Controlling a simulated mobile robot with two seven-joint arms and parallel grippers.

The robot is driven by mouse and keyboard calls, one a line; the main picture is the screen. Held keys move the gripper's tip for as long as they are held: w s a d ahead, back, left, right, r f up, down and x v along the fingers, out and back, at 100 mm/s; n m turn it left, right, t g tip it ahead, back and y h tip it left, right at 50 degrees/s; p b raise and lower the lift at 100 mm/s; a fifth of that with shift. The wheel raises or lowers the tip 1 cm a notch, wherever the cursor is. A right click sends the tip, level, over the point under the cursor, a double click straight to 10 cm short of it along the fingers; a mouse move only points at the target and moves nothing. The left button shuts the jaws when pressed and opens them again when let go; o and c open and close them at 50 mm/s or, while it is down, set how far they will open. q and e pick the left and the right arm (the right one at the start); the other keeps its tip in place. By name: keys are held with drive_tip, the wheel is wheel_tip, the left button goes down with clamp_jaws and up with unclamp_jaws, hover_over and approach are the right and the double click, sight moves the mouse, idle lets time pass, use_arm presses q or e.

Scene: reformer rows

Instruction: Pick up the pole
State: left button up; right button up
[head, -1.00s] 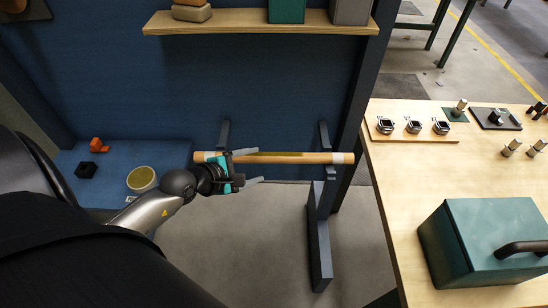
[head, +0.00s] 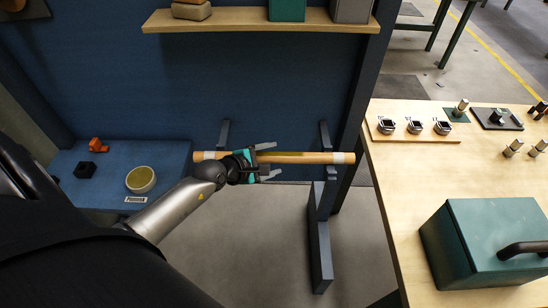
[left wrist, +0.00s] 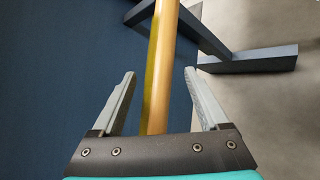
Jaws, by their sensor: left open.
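The pole (head: 300,157) is a light wooden rod with white bands near its ends. It lies level across the dark uprights of a stand in the head view. My left gripper (head: 274,160) is at the pole, left of its middle, and hides a short stretch of it. In the left wrist view the pole (left wrist: 160,70) runs between the two open grey fingers of the left gripper (left wrist: 158,85), with a gap on either side. My right gripper is not in view.
The dark stand (head: 319,240) reaches down to the grey floor. A wooden table (head: 400,190) with a green box (head: 480,245) is at the right. A shelf (head: 235,22) is above. A blue platform (head: 110,160) at the left holds a bowl (head: 141,180).

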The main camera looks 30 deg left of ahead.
use_arm(q)
drive_tip(key=shift+c, duration=0.4)
clamp_jaws()
